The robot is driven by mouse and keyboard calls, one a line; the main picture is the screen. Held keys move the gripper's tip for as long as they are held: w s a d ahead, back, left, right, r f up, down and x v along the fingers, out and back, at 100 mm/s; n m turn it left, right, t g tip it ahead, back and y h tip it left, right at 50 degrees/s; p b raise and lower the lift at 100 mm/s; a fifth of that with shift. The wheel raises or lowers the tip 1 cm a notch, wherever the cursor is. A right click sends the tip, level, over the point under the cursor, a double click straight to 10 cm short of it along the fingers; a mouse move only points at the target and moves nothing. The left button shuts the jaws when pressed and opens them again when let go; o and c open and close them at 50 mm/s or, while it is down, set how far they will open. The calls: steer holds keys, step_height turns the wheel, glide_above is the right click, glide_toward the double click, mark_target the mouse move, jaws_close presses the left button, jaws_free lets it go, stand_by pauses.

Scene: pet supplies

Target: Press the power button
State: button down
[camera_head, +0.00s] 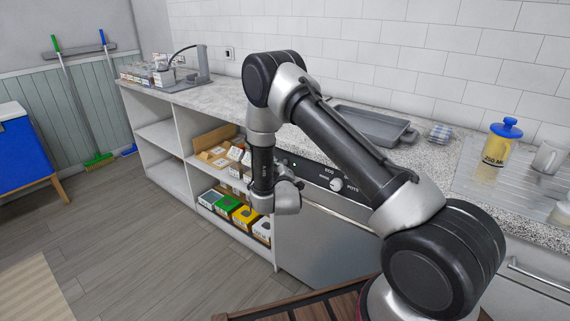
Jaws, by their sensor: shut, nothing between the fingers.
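A dishwasher with a plain grey door (325,245) stands under the counter in the middle of the view. Its dark control panel (312,172) carries a pale round knob (336,184) with labels such as ECO and POTS around it. Small round marks show at the panel's left end, but I cannot tell whether one is the power button. My forearm hangs down in front of the panel's left end, with the wrist at about the height of the upper door. My gripper does not show; it seems hidden behind the wrist. My upper arm hides the panel's right end.
Open shelves (158,135) left of the dishwasher hold several boxes. The counter bears a grey tray (372,126), a folded checked cloth (440,133), a yellow jar with a blue lid (499,143) and a mug (548,158). The wooden floor (120,235) at left is clear.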

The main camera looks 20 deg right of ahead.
steer(key=shift+d, duration=0.1)
stand_by(0.5)
steer(key=shift+w+d, duration=0.25)
steer(key=shift+w+d, duration=0.15)
steer(key=shift+d, duration=0.05)
stand_by(0.5)
steer(key=shift+a, duration=0.15)
steer(key=shift+s+a, duration=0.4)
steer(key=shift+s+a, duration=0.9)
steer(key=shift+a, duration=0.3)
steer(key=shift+s+a, duration=0.9)
steer(key=shift+a, duration=0.3)
